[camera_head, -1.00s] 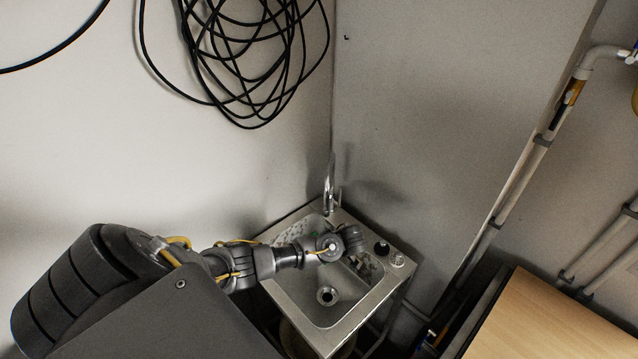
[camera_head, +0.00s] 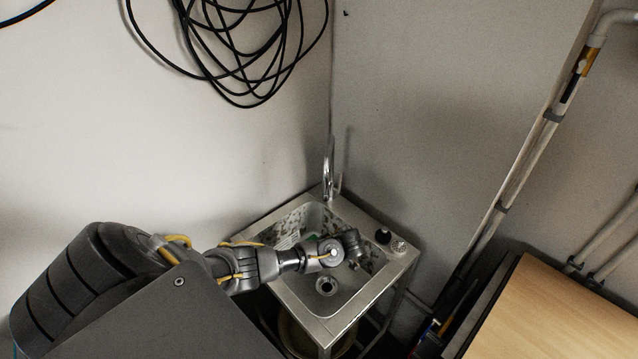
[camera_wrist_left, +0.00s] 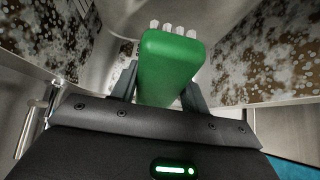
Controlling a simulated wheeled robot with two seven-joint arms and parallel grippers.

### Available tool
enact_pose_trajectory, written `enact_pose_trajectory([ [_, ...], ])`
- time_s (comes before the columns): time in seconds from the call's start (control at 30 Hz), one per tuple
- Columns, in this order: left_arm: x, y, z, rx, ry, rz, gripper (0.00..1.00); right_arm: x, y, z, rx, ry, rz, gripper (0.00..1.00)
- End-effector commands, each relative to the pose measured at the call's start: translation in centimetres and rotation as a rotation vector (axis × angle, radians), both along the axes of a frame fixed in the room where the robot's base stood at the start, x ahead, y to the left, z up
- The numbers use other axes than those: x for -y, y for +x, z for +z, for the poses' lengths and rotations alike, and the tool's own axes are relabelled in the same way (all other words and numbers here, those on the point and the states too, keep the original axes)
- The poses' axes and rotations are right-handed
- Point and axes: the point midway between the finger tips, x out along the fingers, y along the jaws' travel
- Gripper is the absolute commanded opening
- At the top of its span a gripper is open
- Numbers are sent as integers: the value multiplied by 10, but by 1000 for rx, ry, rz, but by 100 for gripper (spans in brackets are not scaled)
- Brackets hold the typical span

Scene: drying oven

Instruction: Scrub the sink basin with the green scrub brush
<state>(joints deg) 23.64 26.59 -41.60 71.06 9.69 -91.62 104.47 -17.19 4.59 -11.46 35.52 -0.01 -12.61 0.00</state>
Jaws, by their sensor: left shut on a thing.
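The sink basin (camera_head: 349,299) is a steel bowl in the corner with a round drain (camera_head: 327,286). Its walls carry pale and dark speckled patches, also clear on the basin wall in the left wrist view (camera_wrist_left: 268,58). My left gripper (camera_head: 352,246) reaches in from the left and is over or inside the basin. In the left wrist view, my left gripper (camera_wrist_left: 164,84) is shut on the green scrub brush (camera_wrist_left: 170,62), with white bristle tufts at its far end. Whether the bristles touch the basin I cannot tell. My right gripper is out of view.
A tall faucet (camera_head: 330,168) stands at the sink's back corner. Dark and light round fittings (camera_head: 383,236) sit on the right rim. A wooden tabletop (camera_head: 555,312) is at the lower right. Walls close in behind the sink; a black cable coil (camera_head: 240,45) hangs on the left one.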

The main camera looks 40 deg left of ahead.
Motion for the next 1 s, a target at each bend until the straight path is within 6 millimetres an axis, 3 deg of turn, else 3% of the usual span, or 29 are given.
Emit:
enact_pose_trajectory([
  [1.0, 0, 0, -90, 0, 0, 0, 27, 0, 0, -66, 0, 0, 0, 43],
])
